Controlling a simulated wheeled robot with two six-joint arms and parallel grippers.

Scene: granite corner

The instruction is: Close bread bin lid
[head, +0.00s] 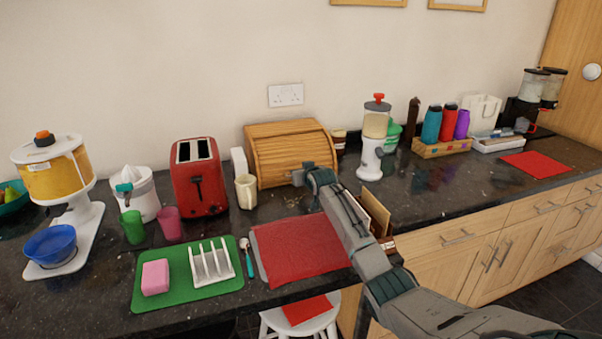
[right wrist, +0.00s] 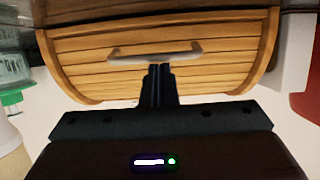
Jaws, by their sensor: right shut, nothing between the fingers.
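The bread bin (head: 282,140) is a wooden box with a slatted roll-top lid, standing against the wall on the dark counter. Slats cover the front that shows in the head view. My right arm reaches in from the lower right, and its gripper (head: 302,176) is at the bin's front right. In the right wrist view the slatted lid (right wrist: 85,62) fills the upper part, with a grey bar handle (right wrist: 188,52) across it. The gripper's fingers (right wrist: 158,70) are shut and empty, with their tips at the handle's middle; I cannot tell whether they touch. My left gripper is not in view.
A red toaster (head: 198,180) and a cream mug (head: 245,191) stand left of the bin. A white blender (head: 371,150) stands to its right. A red mat (head: 290,248) lies bare in front, beside a green mat (head: 150,298) holding a rack and pink block.

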